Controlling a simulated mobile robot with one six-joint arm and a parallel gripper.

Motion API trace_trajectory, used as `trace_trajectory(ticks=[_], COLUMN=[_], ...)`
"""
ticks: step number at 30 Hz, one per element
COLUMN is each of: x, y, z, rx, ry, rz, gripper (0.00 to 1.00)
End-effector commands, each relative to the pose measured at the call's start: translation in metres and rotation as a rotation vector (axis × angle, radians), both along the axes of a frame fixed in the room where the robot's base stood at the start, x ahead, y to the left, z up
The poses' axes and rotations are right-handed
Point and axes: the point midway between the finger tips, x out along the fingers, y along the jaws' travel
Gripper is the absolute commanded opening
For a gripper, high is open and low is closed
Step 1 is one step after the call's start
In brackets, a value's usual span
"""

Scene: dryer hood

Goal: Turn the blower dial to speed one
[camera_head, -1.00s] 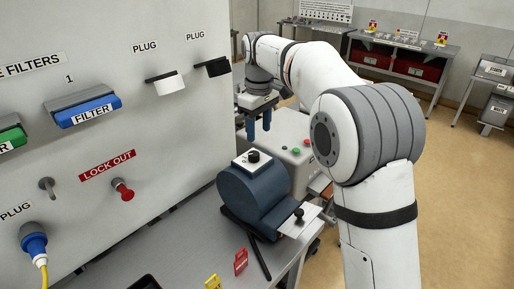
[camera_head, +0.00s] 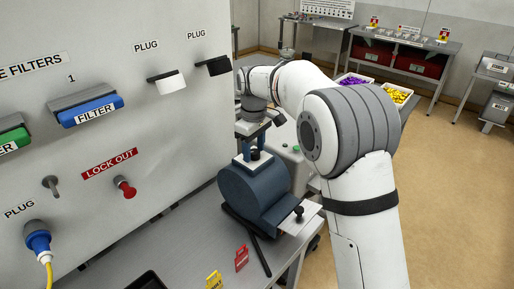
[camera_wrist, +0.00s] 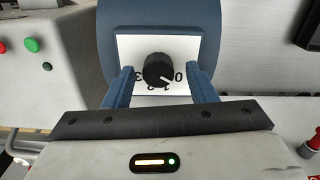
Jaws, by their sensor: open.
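The dial's white pointer line faces right, toward the 0. My gripper (camera_wrist: 160,88) is open, its blue fingers apart on the left and right of the dial; I cannot tell whether they touch it. In the head view my gripper (camera_head: 255,148) is right over the plate.
The wall panel (camera_head: 150,120) with filters, plugs and a red lock-out knob (camera_head: 125,188) stands close on the left. A grey box with buttons (camera_head: 292,155) is behind the blower. Red (camera_head: 241,258) and yellow tags lie on the bench in front.

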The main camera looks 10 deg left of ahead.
Motion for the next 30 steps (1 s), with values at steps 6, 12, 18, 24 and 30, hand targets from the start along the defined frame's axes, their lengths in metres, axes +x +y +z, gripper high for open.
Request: trace_trajectory(ticks=[6,12,18,24,30], x=[0.0,0.0,-0.001,-0.001,-0.001], y=[0.0,0.001,-0.013,0.0,0.003], z=[0.0,0.0,0.001,0.0,0.001], rx=[0.0,0.0,0.0,-0.001,0.001], ry=[0.0,0.001,0.002,0.002,0.001], rz=[0.0,0.001,-0.003,-0.016,-0.099], gripper=[0.37,0.21,0.07,0.07,0.07])
